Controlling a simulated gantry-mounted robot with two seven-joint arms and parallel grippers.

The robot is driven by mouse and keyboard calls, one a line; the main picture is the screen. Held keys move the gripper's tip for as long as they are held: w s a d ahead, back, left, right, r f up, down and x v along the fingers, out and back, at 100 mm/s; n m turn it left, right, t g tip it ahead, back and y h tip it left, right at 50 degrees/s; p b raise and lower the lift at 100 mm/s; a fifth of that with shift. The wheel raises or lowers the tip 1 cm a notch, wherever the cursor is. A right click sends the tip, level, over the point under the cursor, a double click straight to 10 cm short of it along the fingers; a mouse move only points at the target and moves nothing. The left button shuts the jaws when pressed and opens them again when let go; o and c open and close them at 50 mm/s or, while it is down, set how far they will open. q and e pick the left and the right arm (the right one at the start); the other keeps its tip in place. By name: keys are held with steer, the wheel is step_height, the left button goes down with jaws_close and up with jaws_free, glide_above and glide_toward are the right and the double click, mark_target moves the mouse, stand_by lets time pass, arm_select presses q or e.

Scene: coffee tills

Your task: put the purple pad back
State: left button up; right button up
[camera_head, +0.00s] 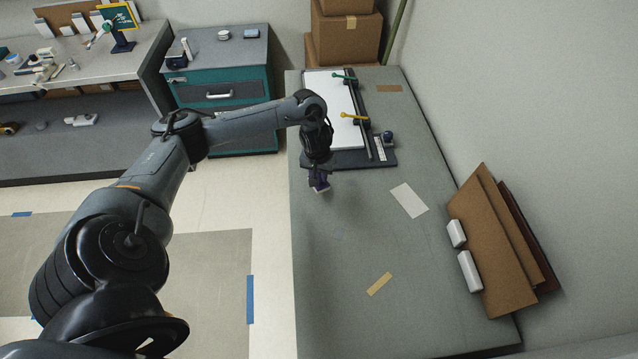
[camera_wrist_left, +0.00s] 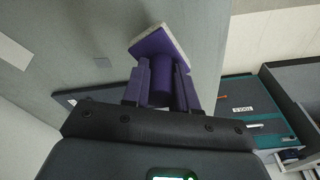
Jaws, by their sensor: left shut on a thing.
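The purple pad (camera_head: 320,187) is small in the head view, at the end of my left gripper (camera_head: 317,172). The left wrist view shows the purple pad (camera_wrist_left: 160,42) with a pale flat face and a round purple handle. My left gripper (camera_wrist_left: 161,75) is shut on that handle, one finger on each side. The pad is above the left part of the grey worktop (camera_head: 390,235), in front of a dark board (camera_head: 350,160). I cannot tell whether it touches the worktop. My right gripper is not in view.
The board carries a white sheet (camera_head: 318,92), a green lever (camera_head: 344,77), a yellow lever (camera_head: 354,117) and a dark blue knob (camera_head: 388,137). Brown panels (camera_head: 485,235) lean at the right, with white blocks (camera_head: 469,271) against them. The worktop's middle is mostly clear.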

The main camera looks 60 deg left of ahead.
arm_select(q)
steer(key=shift+f, duration=2.05)
steer(key=shift+f, duration=0.1)
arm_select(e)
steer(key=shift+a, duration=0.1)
arm_select(q)
steer(key=o, duration=0.9)
steer(key=shift+o, duration=0.2)
